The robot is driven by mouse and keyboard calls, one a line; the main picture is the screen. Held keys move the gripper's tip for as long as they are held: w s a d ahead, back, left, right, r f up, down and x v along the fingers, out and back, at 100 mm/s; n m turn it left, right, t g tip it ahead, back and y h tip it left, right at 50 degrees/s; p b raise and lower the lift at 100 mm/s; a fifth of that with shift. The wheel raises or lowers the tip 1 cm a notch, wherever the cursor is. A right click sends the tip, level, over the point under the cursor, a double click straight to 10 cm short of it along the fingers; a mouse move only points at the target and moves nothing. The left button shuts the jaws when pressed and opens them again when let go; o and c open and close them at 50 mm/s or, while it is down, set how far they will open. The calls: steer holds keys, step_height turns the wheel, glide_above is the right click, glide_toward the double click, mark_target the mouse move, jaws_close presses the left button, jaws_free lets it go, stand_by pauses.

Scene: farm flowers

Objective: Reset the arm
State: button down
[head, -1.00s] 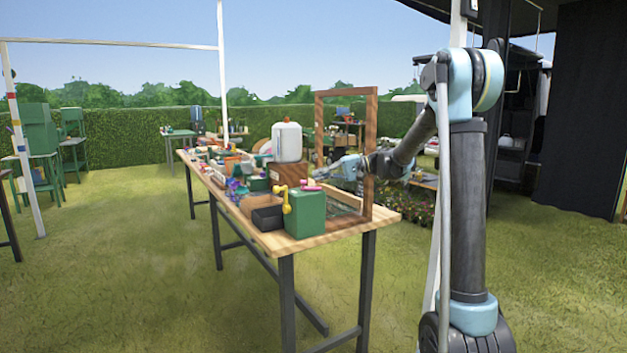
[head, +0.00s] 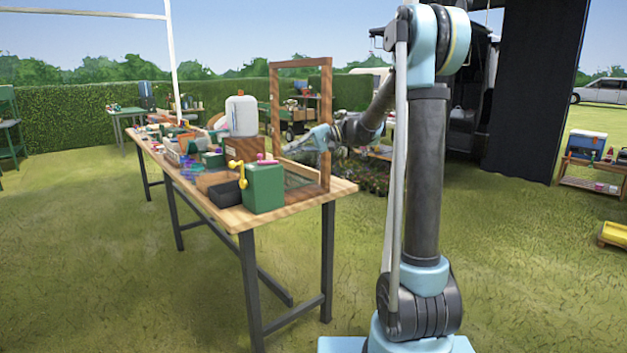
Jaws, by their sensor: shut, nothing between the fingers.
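My arm rises at the right of the head view, with its upper elbow bent and its forearm reaching back left. My gripper (head: 298,147) is at the forearm's end, seen through the upright wooden frame (head: 326,120) at the table's right end. It is small here, shut, with nothing visible held in it.
The wooden table (head: 338,190) holds a green box (head: 264,188) with a yellow crank, a white canister (head: 241,115) on a wooden box, and many small items. Open grass lies in front. A shelf with a blue cooler (head: 587,143) and a yellow tray (head: 613,234) stand at right.

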steer(key=s+d+f+t+h, duration=0.1)
steer(key=s+d+f+h, duration=0.3)
steer(key=s+d+f, duration=0.4)
steer(key=s+d+f+m+t+h, duration=0.1)
steer(key=s+d+f+t+h, duration=0.1)
steer(key=s+d+f+h, duration=0.3)
steer(key=s+d+f+t+h, duration=0.1)
steer(key=s+d+f+h, duration=0.4)
steer(key=s+d+f, duration=0.6)
steer(key=s+d, duration=0.6)
steer(key=s, duration=0.4)
steer(key=shift+s+d+f+m, duration=0.15)
steer(key=shift+s+f+m, duration=0.05)
steer(key=shift+m, duration=0.1)
steer(key=shift+w+f, duration=0.2)
steer(key=shift+w, duration=0.25)
steer(key=shift+s, duration=0.15)
